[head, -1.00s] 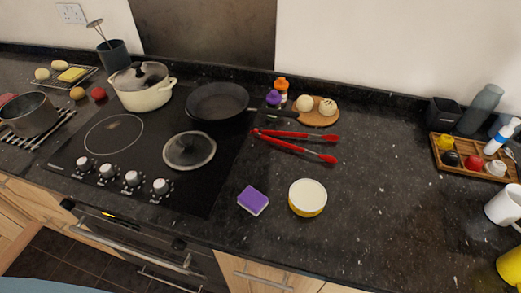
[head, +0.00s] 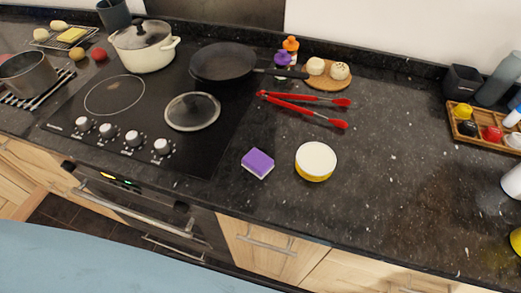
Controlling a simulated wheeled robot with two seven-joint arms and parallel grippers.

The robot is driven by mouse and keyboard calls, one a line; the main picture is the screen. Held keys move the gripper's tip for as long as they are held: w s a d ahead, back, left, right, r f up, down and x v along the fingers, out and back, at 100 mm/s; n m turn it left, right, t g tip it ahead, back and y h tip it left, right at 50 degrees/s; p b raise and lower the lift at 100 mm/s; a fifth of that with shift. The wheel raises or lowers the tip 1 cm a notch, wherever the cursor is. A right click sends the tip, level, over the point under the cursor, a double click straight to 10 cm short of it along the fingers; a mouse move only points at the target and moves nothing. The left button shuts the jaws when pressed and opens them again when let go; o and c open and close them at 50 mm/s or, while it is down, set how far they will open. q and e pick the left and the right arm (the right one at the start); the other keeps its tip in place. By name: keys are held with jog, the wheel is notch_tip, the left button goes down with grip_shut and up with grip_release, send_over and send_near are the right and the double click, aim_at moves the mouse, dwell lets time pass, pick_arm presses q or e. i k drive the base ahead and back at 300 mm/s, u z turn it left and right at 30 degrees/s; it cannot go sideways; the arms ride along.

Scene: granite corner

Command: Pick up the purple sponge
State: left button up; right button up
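The purple sponge (head: 258,162) has a white underside and lies flat on the dark granite counter. It is near the front edge, just right of the black cooktop and left of a round yellow container with a pale top (head: 315,161). The sponge and the container are apart. Nothing covers the sponge. Neither of my grippers shows in the head view.
Red tongs (head: 303,108) lie behind the sponge. A black pan (head: 223,62), a glass lid (head: 192,111) and a cream pot (head: 144,47) are on the cooktop (head: 150,152). A wooden tray (head: 480,137) stands at right.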

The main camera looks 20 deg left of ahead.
aim_at(256, 162)
jog(key=k, duration=1.3)
jog(key=z, duration=0.3)
jog(key=i, duration=0.9)
jog(key=z, duration=0.2)
